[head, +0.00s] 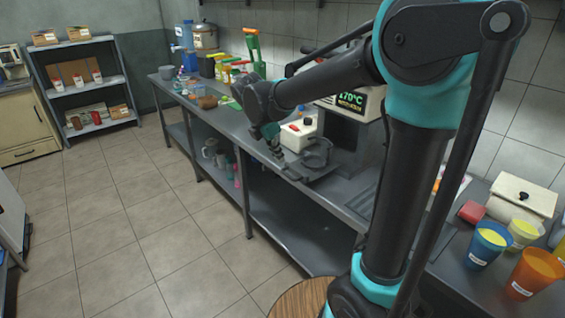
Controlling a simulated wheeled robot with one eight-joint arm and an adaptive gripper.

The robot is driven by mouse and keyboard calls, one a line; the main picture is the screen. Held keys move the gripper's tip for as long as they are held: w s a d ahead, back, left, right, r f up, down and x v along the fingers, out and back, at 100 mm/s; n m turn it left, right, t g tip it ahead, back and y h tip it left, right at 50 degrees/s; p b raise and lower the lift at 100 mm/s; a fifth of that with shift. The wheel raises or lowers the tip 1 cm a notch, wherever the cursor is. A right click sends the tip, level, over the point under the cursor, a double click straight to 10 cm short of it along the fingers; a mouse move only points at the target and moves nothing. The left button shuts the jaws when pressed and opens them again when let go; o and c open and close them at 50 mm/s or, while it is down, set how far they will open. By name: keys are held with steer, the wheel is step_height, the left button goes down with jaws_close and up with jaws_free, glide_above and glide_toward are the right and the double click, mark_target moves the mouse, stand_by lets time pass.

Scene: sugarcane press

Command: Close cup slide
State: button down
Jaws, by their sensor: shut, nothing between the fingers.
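A grey machine with a green "170°C" display (350,97) stands on the long metal counter. At its front a flat dark grey piece (309,173), which looks like the cup slide, juts out toward the counter's front edge. A dark round cup-shaped part (317,152) sits on it. My gripper (275,146) is up and left of the slide in the picture, pointing down beside a white box. Its fingers are small and dark here; they look shut and empty. I cannot tell whether they touch anything. My arm hides part of the machine.
The white box (298,136) stands left of the machine. Bottles, jars and a blue water dispenser (186,37) fill the counter's far end. Blue (487,246) and orange (532,272) cups stand at near right. The tiled floor (150,225) in front is clear.

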mark_target(295, 169)
steer(key=x, duration=1)
steer(key=shift+w+d+r, duration=0.1)
steer(key=shift+w+d, duration=0.65)
steer(key=shift+d, duration=0.3)
steer(key=shift+w+d, duration=0.35)
steer(key=shift+d, duration=0.15)
steer(key=w+d, duration=0.3)
steer(key=d, duration=0.1)
steer(key=w+d, duration=0.3)
steer(key=d, duration=0.1)
steer(key=w+d, duration=0.3)
steer(key=d, duration=0.2)
steer(key=shift+w, duration=0.25)
